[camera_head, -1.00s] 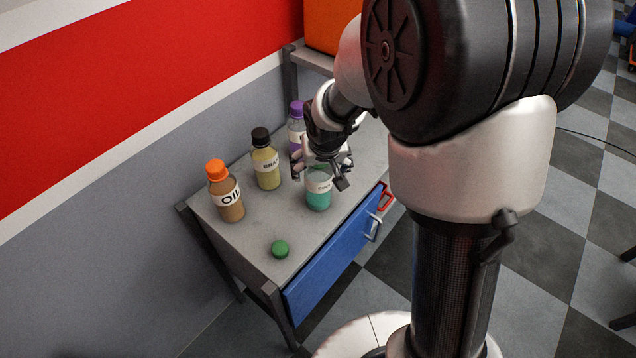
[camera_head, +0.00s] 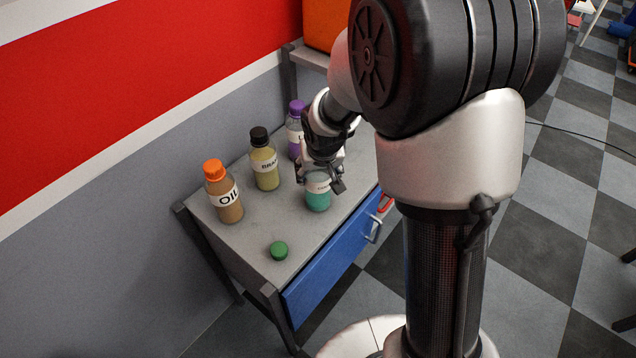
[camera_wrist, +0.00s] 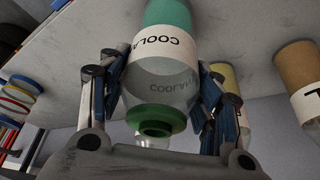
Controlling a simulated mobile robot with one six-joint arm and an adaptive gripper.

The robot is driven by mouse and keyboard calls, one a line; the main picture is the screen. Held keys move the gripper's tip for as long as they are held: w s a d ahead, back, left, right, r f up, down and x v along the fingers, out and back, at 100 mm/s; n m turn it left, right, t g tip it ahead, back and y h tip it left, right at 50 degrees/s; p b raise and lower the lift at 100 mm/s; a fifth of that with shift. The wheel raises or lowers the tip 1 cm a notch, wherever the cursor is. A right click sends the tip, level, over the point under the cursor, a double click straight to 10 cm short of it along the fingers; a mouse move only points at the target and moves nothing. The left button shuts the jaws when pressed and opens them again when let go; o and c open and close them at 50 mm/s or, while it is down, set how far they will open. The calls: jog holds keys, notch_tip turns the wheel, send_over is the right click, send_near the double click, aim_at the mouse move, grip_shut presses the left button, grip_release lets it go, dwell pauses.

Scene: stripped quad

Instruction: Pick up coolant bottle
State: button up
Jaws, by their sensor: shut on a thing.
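The coolant bottle (camera_head: 318,201) stands upright on the grey bench top, with teal liquid and a white label. In the wrist view the coolant bottle (camera_wrist: 166,75) shows its label reading "COOLA" and an open green neck without a cap. My gripper (camera_head: 322,178) reaches it from above. In the wrist view my gripper (camera_wrist: 160,92) has its fingers closed on both sides of the bottle's clear upper part. The bottle's top is hidden behind the gripper in the head view. A green cap (camera_head: 279,250) lies apart on the bench.
The grey bench (camera_head: 240,236) also bears an orange-capped oil bottle (camera_head: 225,195), a black-capped yellow bottle (camera_head: 265,164) and a purple-capped bottle (camera_head: 295,138) close behind my gripper. A blue drawer (camera_head: 325,268) is below. The bench front near the green cap is mostly clear.

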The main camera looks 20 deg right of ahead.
jog(key=c, duration=0.7)
jog(key=shift+r, duration=0.1)
